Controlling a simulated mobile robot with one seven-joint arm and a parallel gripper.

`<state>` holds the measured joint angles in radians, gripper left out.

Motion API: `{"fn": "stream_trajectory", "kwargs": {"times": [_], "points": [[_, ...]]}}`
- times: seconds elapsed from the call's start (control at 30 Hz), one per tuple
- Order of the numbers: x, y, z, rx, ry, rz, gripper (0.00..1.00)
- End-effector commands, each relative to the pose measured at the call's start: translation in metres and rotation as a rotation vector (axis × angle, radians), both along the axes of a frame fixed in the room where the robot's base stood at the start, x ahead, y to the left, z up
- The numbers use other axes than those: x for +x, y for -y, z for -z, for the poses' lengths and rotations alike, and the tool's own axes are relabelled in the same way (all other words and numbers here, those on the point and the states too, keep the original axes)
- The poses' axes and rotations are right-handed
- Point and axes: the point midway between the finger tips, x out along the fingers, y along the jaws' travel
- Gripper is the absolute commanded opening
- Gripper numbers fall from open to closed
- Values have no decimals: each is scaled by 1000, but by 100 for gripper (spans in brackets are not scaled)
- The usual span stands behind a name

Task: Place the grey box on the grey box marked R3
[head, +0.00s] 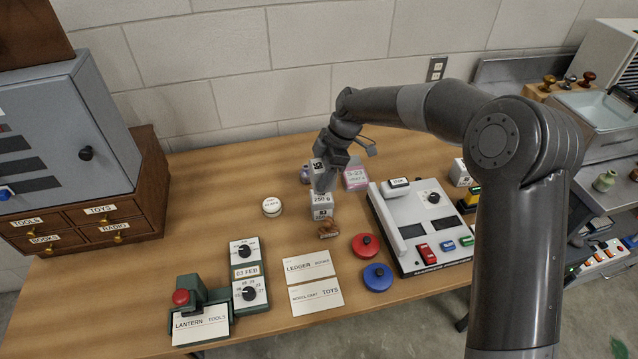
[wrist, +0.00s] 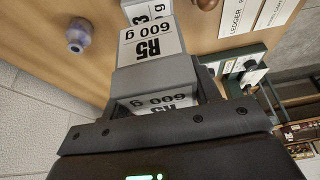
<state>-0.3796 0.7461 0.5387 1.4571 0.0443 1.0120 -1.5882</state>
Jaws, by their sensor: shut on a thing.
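My gripper (head: 326,174) points down over the back middle of the table and is shut on a grey box marked R5, 600 g (wrist: 150,75). The held box (head: 318,170) is partly covered by my gripper in the head view. Below it stands a grey box with a 250 g label (head: 322,211). In the wrist view, part of this lower box (wrist: 147,10) shows past the held box, with a 3 on its label. The held box looks upright over the lower one; I cannot tell whether they touch.
A small purple object (wrist: 79,36) and a pink box (head: 356,178) are close by. A wooden-handled stamp (head: 328,229) lies just in front. A white control panel (head: 418,232) is to the right.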

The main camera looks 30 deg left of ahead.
Motion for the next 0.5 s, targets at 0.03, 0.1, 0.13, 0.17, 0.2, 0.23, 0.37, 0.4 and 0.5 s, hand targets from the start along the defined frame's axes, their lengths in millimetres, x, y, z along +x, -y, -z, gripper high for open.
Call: {"fn": "stream_trajectory", "kwargs": {"times": [0.03,0.1,0.13,0.17,0.2,0.23,0.37,0.4,0.5], "points": [[-1,-3,1,2,2,0,13],[-1,-5,3,2,2,0,13],[-1,-5,5,1,1,1,13],[-1,-5,8,1,1,1,13],[-1,-4,12,1,1,0,13],[-1,-4,16,0,0,1,13],[-1,-4,35,-1,-1,1,13],[-1,-4,39,0,0,0,13],[0,-4,42,2,2,0,13]]}}
